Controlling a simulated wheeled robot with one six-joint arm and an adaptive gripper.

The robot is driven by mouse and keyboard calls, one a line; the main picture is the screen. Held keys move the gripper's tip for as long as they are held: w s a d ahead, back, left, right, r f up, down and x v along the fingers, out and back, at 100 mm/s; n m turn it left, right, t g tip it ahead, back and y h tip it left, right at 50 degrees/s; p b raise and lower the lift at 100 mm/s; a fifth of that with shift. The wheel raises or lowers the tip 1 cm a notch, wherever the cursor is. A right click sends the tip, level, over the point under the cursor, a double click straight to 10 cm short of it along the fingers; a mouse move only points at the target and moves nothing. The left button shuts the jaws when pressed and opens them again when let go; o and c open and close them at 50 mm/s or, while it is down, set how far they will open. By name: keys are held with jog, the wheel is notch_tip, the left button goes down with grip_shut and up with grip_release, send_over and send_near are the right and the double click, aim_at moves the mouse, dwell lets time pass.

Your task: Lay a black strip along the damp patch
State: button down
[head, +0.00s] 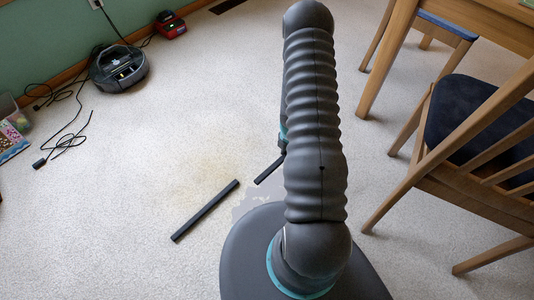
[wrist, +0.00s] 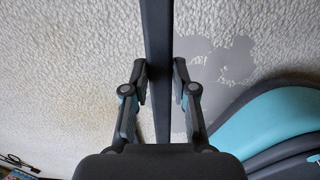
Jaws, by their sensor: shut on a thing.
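The damp patch is a grey, lobed area of carpet beside my base, in the head view (head: 252,204) and the wrist view (wrist: 218,60). My gripper (wrist: 160,80) is shut on a black strip (wrist: 157,40), which runs up the wrist view between the fingers, along the patch's left side. The end of this strip shows left of my arm in the head view (head: 268,170); the rest and my gripper are mostly hidden. I cannot tell whether the held strip touches the carpet. Another black strip (head: 205,210) lies diagonally on the carpet, left of the patch.
A robot vacuum (head: 118,67) with loose black cables (head: 70,140) sits by the green wall. A small red device (head: 171,25) is near it. A wooden chair (head: 470,140) and table (head: 400,45) crowd the right. The carpet at left centre is open, with a faint yellowish stain (head: 205,165).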

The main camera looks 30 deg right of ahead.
jog(key=shift+f, duration=0.2)
send_over(267, 155)
notch_tip(267, 155, down, 7)
jog(key=shift+d+r, duration=0.1)
jog(key=shift+f, duration=2)
jog(key=shift+f+b, duration=0.15)
jog(key=shift+b, duration=0.25)
jog(key=c, duration=0.9)
grip_release()
